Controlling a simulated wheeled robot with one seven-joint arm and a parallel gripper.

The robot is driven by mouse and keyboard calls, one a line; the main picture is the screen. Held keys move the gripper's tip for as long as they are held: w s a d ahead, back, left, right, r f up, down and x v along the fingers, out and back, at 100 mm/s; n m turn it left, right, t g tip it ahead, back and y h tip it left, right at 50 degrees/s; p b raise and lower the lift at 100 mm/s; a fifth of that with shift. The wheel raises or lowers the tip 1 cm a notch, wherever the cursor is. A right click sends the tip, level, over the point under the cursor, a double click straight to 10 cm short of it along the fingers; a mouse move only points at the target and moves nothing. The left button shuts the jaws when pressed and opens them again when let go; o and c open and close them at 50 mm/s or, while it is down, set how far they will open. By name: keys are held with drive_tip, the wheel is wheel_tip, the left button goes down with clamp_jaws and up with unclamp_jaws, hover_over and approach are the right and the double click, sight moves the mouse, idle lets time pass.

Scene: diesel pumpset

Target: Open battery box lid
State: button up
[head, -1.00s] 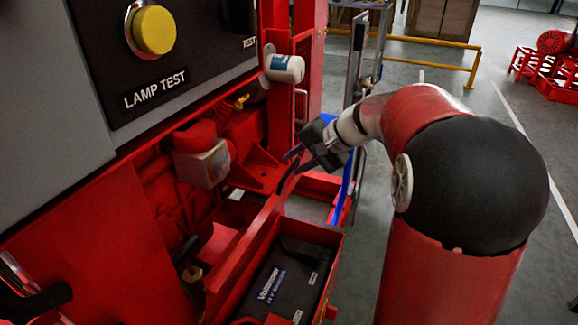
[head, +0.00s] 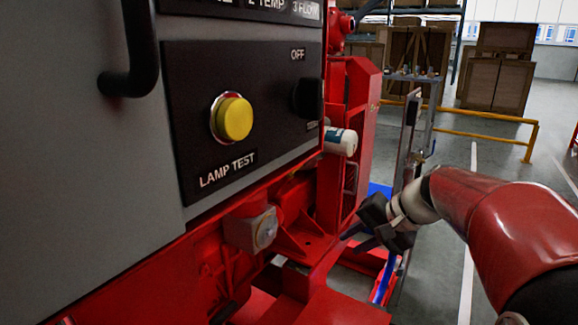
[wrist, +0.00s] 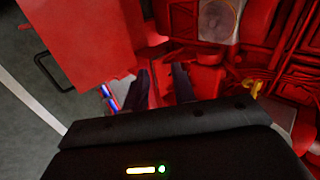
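The red battery box (head: 345,308) shows only at the bottom edge of the head view. Its front and inside are cut off, and the battery is out of frame. A narrow red edge, likely the lid (head: 328,262), rises from the box towards my gripper; I cannot tell its exact angle now. My gripper (head: 352,236) is just beyond and above this edge, its two dark fingers apart, with nothing visible held. The wrist view shows the fingers (wrist: 161,84) spread over red metalwork; the gripper's dark body hides much of the lower picture.
The grey control panel (head: 190,150) with the yellow lamp test button (head: 233,118) fills the left. A white bottle (head: 340,140) and a red cabinet (head: 355,100) stand behind the box. Open floor lies to the right.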

drive_tip(key=s+a+f+n+h, duration=0.1)
drive_tip(key=s+f+n+h, duration=0.1)
drive_tip(key=s, duration=0.8)
drive_tip(key=s+a+f+n+h, duration=0.1)
drive_tip(key=s+f+n+h, duration=0.2)
drive_tip(key=s, duration=0.7)
drive_tip(key=shift+s+n+h, duration=0.4)
drive_tip(key=shift+n+h, duration=0.1)
drive_tip(key=shift+h, duration=0.2)
drive_tip(key=shift+s+d+f+t, duration=0.1)
drive_tip(key=shift+s+f+t, duration=0.15)
drive_tip(key=shift+t, duration=0.05)
drive_tip(key=shift+c, duration=0.9)
clamp_jaws()
drive_tip(key=w+d+f+m+y+b, duration=0.3)
drive_tip(key=d+f+m+y+b, duration=0.25)
drive_tip(key=d+f+m, duration=0.6)
drive_tip(key=w+d+f+m+y+b, duration=0.3)
drive_tip(key=d+f+m+y+b, duration=0.35)
drive_tip(key=f+m, duration=0.75)
drive_tip(key=w+a+f+h+b, duration=0.2)
drive_tip(key=w+a+f+b, duration=0.15)
drive_tip(key=a, duration=0.25)
drive_tip(key=shift+w+d+r+m+t+p, duration=0.1)
drive_tip(key=shift+w+r+m+t+p, duration=0.25)
drive_tip(key=shift+r, duration=0.5)
drive_tip(key=shift+w+d+r+m+t, duration=0.1)
drive_tip(key=shift+w+r, duration=0.3)
drive_tip(key=shift+r, duration=0.45)
